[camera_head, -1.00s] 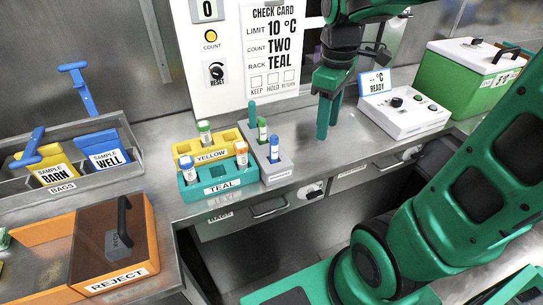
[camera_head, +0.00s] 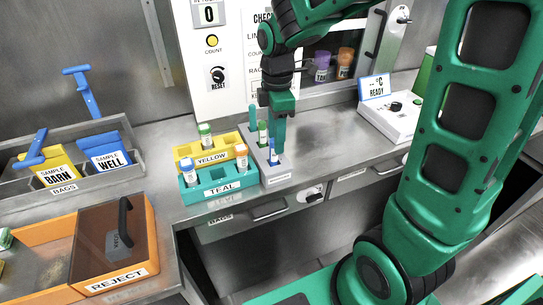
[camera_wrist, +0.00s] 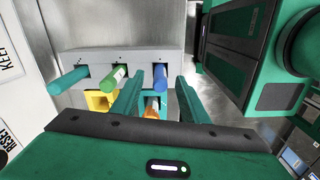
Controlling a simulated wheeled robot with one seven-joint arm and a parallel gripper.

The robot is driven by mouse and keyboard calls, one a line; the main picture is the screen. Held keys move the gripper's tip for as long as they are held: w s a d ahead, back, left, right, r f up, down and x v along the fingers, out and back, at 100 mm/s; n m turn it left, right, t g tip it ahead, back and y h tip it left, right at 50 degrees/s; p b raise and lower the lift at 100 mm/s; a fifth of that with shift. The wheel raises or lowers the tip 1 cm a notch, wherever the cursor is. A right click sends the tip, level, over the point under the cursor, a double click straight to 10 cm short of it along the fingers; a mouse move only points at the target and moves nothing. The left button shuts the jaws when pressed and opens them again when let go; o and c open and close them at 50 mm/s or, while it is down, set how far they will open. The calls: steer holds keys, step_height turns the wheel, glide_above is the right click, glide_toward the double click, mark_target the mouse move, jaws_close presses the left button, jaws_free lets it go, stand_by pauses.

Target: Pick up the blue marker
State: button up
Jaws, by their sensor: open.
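The blue marker (camera_head: 273,157) stands upright in the front slot of a grey holder (camera_head: 277,178), partly covered by my gripper in the head view. A green marker (camera_head: 262,133) and a teal marker (camera_head: 252,117) stand behind it. My gripper (camera_head: 279,148) points down over the front of the holder. In the wrist view the blue marker (camera_wrist: 160,76) shows between the two finger tips of my open gripper (camera_wrist: 158,82). I cannot tell whether a finger touches it. The green marker (camera_wrist: 114,77) and teal marker (camera_wrist: 68,82) lie outside the left finger.
A teal rack (camera_head: 222,189) and a yellow rack (camera_head: 212,158) with capped tubes stand close to the holder's left. An orange reject bin (camera_head: 150,235) and a grey bag tray (camera_head: 125,180) are further left. A white control box (camera_head: 395,118) is at right.

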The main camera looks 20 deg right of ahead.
mark_target(274, 158)
steer(key=f, duration=0.5)
steer(key=shift+a, duration=0.3)
steer(key=shift+c, duration=0.2)
jaws_close()
steer(key=shift+r, duration=0.1)
steer(key=shift+w+r, duration=0.1)
